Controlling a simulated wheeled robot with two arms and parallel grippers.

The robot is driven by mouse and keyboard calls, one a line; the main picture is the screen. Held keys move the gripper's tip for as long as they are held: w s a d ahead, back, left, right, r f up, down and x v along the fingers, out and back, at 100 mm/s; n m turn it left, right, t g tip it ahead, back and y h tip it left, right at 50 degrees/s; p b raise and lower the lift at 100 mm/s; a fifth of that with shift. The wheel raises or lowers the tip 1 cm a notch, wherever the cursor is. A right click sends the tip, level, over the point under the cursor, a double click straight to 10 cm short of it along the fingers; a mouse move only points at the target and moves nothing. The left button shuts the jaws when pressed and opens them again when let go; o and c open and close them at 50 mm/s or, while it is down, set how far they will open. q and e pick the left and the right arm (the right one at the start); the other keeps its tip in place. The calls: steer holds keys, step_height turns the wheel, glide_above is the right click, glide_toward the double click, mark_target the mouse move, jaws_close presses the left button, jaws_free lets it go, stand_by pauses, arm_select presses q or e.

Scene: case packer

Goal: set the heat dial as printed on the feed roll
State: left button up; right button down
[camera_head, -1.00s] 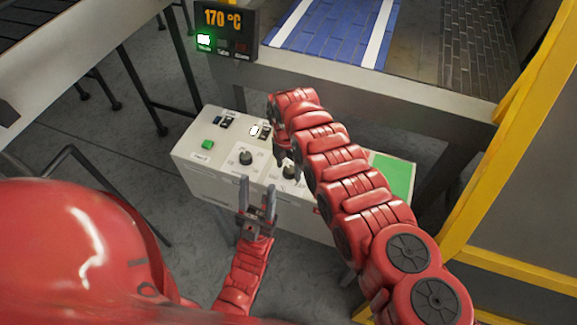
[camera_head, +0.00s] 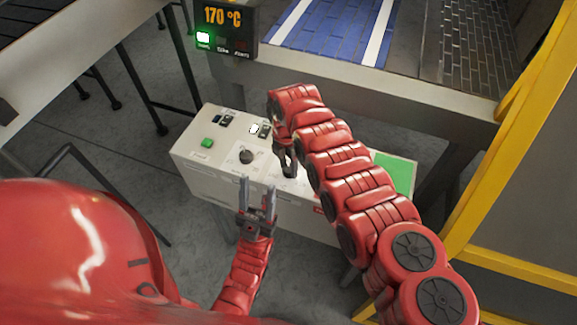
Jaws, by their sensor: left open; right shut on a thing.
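The white control panel (camera_head: 212,165) carries a black dial (camera_head: 246,157) at its middle. A second, right-hand dial is under my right gripper (camera_head: 288,171) and mostly hidden by it. My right gripper points down and is shut on that right-hand dial. The dial labels are too small to read, so I cannot tell which one is for heat. The temperature display (camera_head: 228,17) reads 170 °C. My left gripper (camera_head: 258,182) is open and empty, in front of the panel's near edge. The feed roll's print is not seen.
The panel also has a green button (camera_head: 207,143), small switches (camera_head: 227,118) and a green patch (camera_head: 395,172). A conveyor with a blue belt (camera_head: 333,28) stands behind it. A yellow frame (camera_head: 500,150) rises at the right.

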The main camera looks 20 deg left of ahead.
steer(key=m+b, duration=0.4)
steer(key=m, duration=0.1)
steer(key=shift+w+f, duration=0.15)
steer(key=shift+w, duration=0.05)
steer(key=m+b, duration=0.3)
steer(key=shift+m, duration=0.3)
steer(key=m+b, duration=0.4)
steer(key=shift+m+y, duration=0.3)
steer(key=shift+y, duration=0.1)
steer(key=m+b, duration=0.2)
steer(key=m, duration=0.1)
steer(key=shift+m, duration=0.3)
steer(key=m+b, duration=0.1)
steer(key=m, duration=0.1)
steer(key=shift+d+m, duration=0.1)
steer(key=shift+m, duration=0.3)
steer(key=m, duration=0.2)
steer(key=shift+r+m, duration=0.25)
steer(key=shift+m, duration=0.05)
steer(key=m+p, duration=0.3)
steer(key=m, duration=0.3)
steer(key=shift+d, duration=0.1)
steer(key=shift+f+m+p, duration=0.1)
steer(key=shift+m+p, duration=0.5)
steer(key=shift+m, duration=0.8)
